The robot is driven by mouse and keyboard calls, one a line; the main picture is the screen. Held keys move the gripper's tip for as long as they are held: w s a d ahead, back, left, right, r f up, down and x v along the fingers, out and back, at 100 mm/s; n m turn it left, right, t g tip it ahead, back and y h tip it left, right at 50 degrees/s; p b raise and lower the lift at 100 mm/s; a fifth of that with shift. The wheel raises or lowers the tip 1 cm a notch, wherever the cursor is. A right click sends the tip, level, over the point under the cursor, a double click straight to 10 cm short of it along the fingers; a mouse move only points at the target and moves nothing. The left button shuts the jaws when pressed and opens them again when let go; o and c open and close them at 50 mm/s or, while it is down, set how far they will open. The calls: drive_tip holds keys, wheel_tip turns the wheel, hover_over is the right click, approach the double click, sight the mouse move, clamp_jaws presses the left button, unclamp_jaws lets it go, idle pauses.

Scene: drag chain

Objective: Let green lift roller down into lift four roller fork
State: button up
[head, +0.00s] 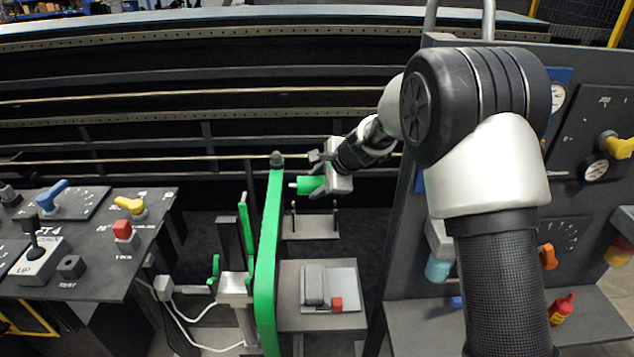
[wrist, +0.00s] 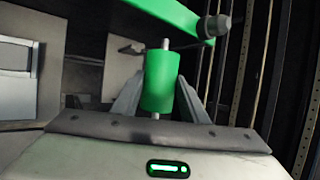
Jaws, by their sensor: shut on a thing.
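The green lift roller (head: 309,184) is in my gripper (head: 322,172), held in the air to the right of a tall green arm (head: 269,240). In the wrist view the roller (wrist: 165,82) sits between the two grey fingers, with pale pin ends showing at both ends. A fork with two dark upright prongs (head: 335,216) stands on a small grey plate (head: 312,230) below the roller. I take it to be the lift four roller fork, but no label is readable. The roller is above the prongs and apart from them.
The green arm, topped by a grey knob (head: 277,157), also crosses the top of the wrist view (wrist: 172,12). A grey platform (head: 292,322) carries a grey block and a red button. Control panels (head: 110,240) flank the gap. Dark rails (head: 150,130) run behind.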

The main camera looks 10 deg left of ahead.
drive_tip(key=shift+f+b, duration=3.55)
drive_tip(key=shift+f, duration=0.8)
drive_tip(key=o, duration=1.3)
drive_tip(key=p+v, duration=0.1)
drive_tip(key=v, duration=1.6)
drive_tip(key=shift+d+p, duration=0.15)
drive_tip(key=shift+p, duration=0.25)
drive_tip(key=shift+s+r, duration=0.15)
drive_tip(key=shift+s, duration=0.05)
drive_tip(key=s+d+r+n+h+p, duration=0.2)
drive_tip(key=s+d+r+n+p, duration=0.1)
drive_tip(key=s+d, duration=0.4)
drive_tip(key=s+d+r+n+h+p, duration=0.2)
drive_tip(key=s+d+r+n+p, duration=0.2)
drive_tip(key=s, duration=0.8)
drive_tip(key=s+d+r+n+h+p, duration=0.2)
drive_tip(key=s+d+r+n, duration=0.4)
drive_tip(key=s+d+r, duration=0.4)
drive_tip(key=shift+s+d+n+t+p, duration=0.3)
drive_tip(key=shift+p, duration=0.55)
